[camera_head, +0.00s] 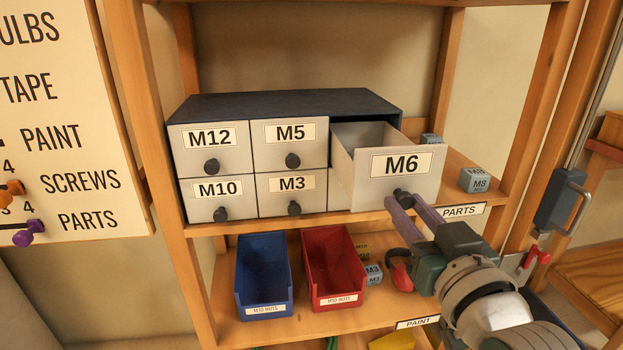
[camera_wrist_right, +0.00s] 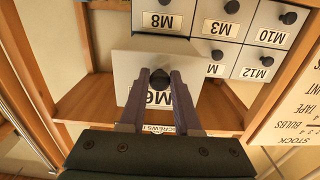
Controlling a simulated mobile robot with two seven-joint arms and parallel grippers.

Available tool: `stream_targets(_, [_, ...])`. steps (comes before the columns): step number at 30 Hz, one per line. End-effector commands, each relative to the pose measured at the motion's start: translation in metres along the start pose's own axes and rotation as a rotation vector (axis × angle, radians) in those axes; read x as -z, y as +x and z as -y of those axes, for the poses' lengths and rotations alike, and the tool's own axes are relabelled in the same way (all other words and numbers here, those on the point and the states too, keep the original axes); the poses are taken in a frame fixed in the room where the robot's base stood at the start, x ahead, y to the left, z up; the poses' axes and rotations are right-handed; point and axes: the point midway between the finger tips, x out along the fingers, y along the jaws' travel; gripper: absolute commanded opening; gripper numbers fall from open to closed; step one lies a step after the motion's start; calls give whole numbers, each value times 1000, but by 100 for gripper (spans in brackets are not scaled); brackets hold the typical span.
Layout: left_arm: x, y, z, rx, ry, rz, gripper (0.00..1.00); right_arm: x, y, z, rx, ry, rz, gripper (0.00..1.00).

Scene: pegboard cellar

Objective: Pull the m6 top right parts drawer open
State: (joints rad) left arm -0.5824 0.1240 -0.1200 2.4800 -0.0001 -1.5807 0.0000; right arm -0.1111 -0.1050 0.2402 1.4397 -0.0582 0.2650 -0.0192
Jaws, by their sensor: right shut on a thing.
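The grey M6 drawer (camera_head: 424,184) is the top right one of the dark parts cabinet (camera_head: 285,104). It stands well out from the cabinet front, and part of its inside shows from above. My right gripper (camera_head: 406,204) is shut on the dark knob of the M6 drawer. In the right wrist view, its two purple fingers (camera_wrist_right: 159,80) sit on either side of the knob and cover part of the label on the drawer front (camera_wrist_right: 126,68). My left gripper is not in view.
The M12 (camera_head: 232,157), M5, M10 and M3 drawers are shut. A small grey M8 box (camera_head: 475,180) stands on the shelf to the right. A blue bin (camera_head: 263,270) and a red bin (camera_head: 333,265) stand on the shelf below. A wooden post bounds the right side.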

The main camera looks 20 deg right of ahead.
Motion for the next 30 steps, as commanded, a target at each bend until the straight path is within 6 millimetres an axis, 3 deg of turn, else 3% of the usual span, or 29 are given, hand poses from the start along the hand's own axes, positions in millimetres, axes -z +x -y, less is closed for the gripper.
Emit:
stream_targets(14, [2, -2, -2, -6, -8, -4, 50, 0, -4, 0, 0, 1, 0, 0])
stream_targets(15, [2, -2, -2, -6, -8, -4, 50, 0, -4, 0, 0, 1, 0, 36])
stream_targets(22, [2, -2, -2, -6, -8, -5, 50, 0, -4, 0, 0, 1, 1, 60])
stream_targets(30, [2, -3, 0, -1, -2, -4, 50, -1, -6, 0, 0, 1, 2, 60])
